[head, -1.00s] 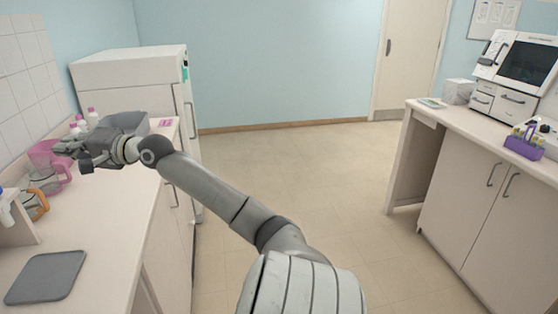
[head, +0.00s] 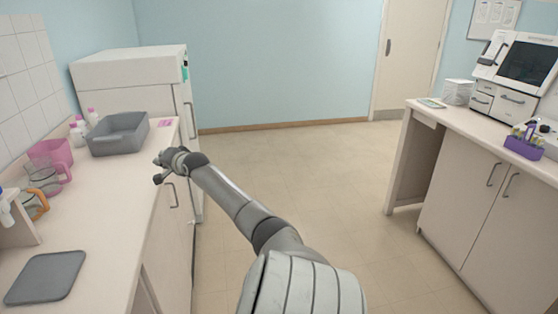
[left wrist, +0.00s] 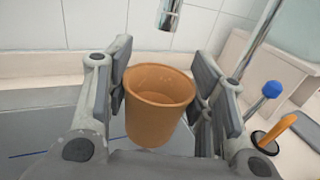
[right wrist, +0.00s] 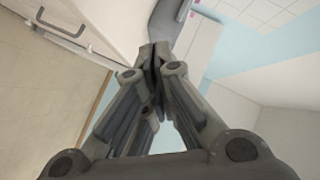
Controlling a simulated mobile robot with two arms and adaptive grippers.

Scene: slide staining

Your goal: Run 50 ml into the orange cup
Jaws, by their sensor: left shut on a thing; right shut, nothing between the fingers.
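The orange cup (left wrist: 158,108) is between the fingers of my left gripper (left wrist: 163,78) in the left wrist view. The left gripper is shut on it, and the cup's open mouth shows with no clear liquid inside. A metal rod and a blue ball knob (left wrist: 272,89) are to the right of the cup, with an orange handle (left wrist: 277,130) below the knob. My left gripper does not show in the head view. My right gripper (head: 164,168) is over the left counter's front edge. It is shut and empty, and its fingertips meet in the right wrist view (right wrist: 153,58).
The left counter (head: 100,220) holds a grey tub (head: 120,146), a pink jug (head: 48,153), glass jugs, pink-capped bottles and a grey mat (head: 46,277). A white fridge or cabinet (head: 130,75) stands behind. The floor between the counters is clear.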

